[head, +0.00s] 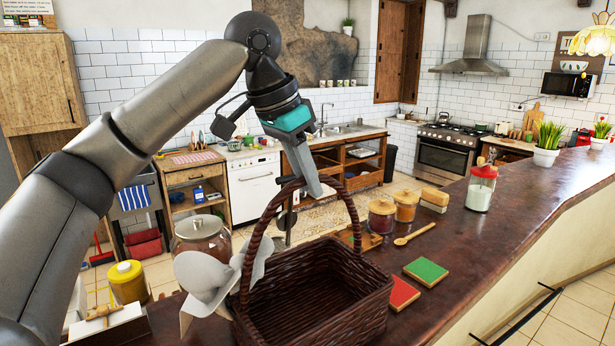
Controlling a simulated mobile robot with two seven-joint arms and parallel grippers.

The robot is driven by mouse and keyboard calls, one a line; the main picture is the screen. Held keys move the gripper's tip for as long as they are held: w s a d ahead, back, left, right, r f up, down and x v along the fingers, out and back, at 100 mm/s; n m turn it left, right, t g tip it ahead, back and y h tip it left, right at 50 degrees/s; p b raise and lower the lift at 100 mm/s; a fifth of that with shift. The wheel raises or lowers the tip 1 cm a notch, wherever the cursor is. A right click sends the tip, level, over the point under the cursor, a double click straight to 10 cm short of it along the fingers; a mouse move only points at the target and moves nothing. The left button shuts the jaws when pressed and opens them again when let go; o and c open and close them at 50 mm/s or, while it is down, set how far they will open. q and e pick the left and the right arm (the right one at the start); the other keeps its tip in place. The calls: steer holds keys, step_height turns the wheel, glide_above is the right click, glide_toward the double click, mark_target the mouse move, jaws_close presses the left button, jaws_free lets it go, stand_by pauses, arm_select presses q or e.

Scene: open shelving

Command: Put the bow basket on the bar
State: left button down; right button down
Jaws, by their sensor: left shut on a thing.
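The bow basket (310,306) is a dark brown wicker basket with a tall arched handle and a pale bow (215,280) on its left side. It appears upright and empty, over the near end of the dark bar top (462,232). I cannot tell whether its base touches the bar. My left gripper (314,186) comes down from above and is shut on the top of the basket's handle. My right gripper is not in view.
Red and green squares (426,271), a wooden spoon (414,234), small jars (382,216) and a red-lidded jar (481,188) stand right of the basket. A large glass jar (202,236) is behind the bow. The bar's right stretch is mostly clear up to a potted plant (547,144).

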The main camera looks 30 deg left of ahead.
arm_select(q)
steer(key=c, duration=0.8)
jaws_free()
steer(key=v, duration=1.2)
